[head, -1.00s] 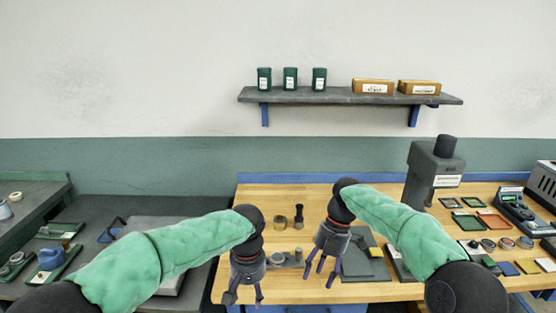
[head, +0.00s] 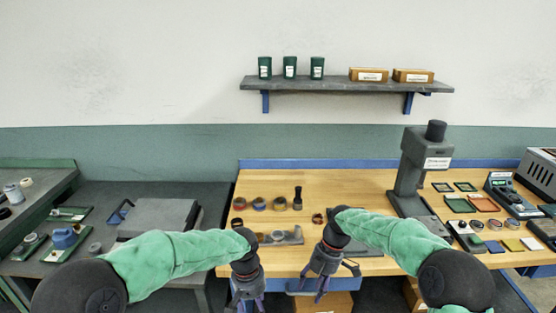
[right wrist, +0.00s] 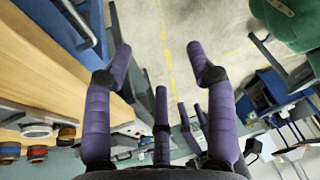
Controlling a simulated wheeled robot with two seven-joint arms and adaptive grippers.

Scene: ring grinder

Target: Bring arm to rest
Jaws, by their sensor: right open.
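My right gripper (head: 318,288) hangs with its fingers pointing down, just in front of the wooden bench's near edge. Its purple fingers (right wrist: 160,80) are spread in the right wrist view, with nothing between them. My left gripper (head: 246,298) hangs left of it, also low at the bench's front. Its fingers look apart and seem empty, though the bottom of the picture cuts off the tips. Both green-sleeved arms are bent, with their elbows low at the sides.
The wooden bench (head: 345,185) carries several rings, a dark upright tool (head: 297,198), a grey press (head: 420,165) and small trays at right. A grey fixture (head: 285,236) lies close to my left wrist. A cardboard box (head: 325,302) stands under the bench. A grey side table (head: 90,195) is at left.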

